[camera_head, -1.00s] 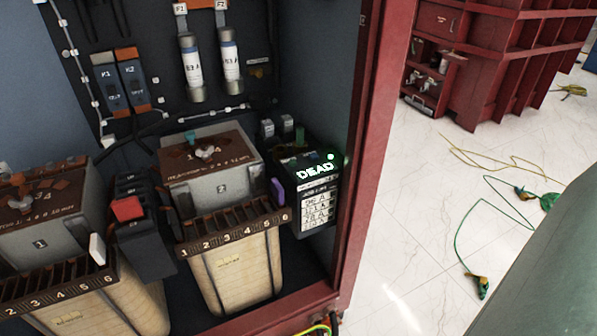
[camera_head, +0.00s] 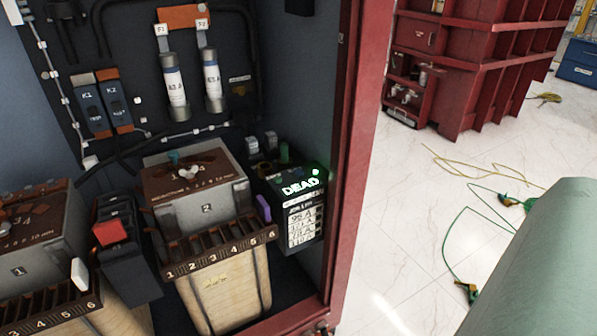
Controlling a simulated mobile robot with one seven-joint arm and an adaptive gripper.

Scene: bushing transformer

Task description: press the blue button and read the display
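A black device (camera_head: 290,205) stands inside the open cabinet, right of the transformer marked 2. A lit display (camera_head: 300,187) on its top reads "DEAD" in white letters with a green glow at its right end. A white label below it carries several lines of text too small to read surely. I cannot make out a blue button on the device. My gripper is not in view.
Transformer 2 (camera_head: 197,205) stands left of the device, with a purple tab (camera_head: 264,208) between them. A red switch (camera_head: 110,232) stands farther left. The red cabinet frame (camera_head: 352,170) borders the opening. Cables (camera_head: 455,245) lie on the white floor.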

